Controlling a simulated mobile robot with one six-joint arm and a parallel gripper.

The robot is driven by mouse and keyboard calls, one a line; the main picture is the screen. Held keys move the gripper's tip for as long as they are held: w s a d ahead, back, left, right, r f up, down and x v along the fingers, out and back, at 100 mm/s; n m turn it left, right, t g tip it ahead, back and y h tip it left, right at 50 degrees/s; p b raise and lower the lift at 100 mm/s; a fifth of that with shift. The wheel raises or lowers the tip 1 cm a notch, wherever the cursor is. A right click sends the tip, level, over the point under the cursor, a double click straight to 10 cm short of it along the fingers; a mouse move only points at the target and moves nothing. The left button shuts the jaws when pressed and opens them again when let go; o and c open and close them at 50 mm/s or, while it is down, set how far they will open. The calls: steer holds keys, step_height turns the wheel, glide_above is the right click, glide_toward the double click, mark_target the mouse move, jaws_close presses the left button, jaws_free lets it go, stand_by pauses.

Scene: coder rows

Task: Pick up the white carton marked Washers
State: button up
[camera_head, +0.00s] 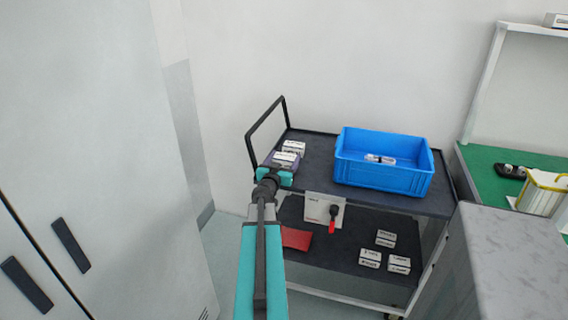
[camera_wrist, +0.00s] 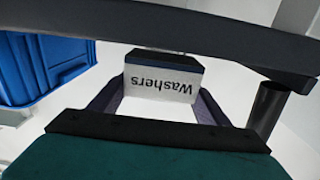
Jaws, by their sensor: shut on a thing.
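The white carton marked Washers (camera_wrist: 160,84) is between the two dark fingers of my gripper (camera_wrist: 155,98) in the wrist view, its label upside down and its top edge dark. The fingers are shut on its sides. In the head view my gripper (camera_head: 283,165) is at the left end of the cart's top shelf, with the held carton (camera_head: 286,156) at its fingers. The fingers partly hide the carton there. I cannot tell whether it is clear of the shelf.
Another white carton (camera_head: 293,147) is just behind. A black handle rail (camera_head: 265,128) rises at the cart's left end. A blue bin (camera_head: 384,178) stands on the top shelf (camera_head: 318,155). Several cartons (camera_head: 370,259) and a red item (camera_head: 297,238) are on the lower shelf.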

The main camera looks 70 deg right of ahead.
step_height(320, 180, up, 26)
steer(key=p, duration=1)
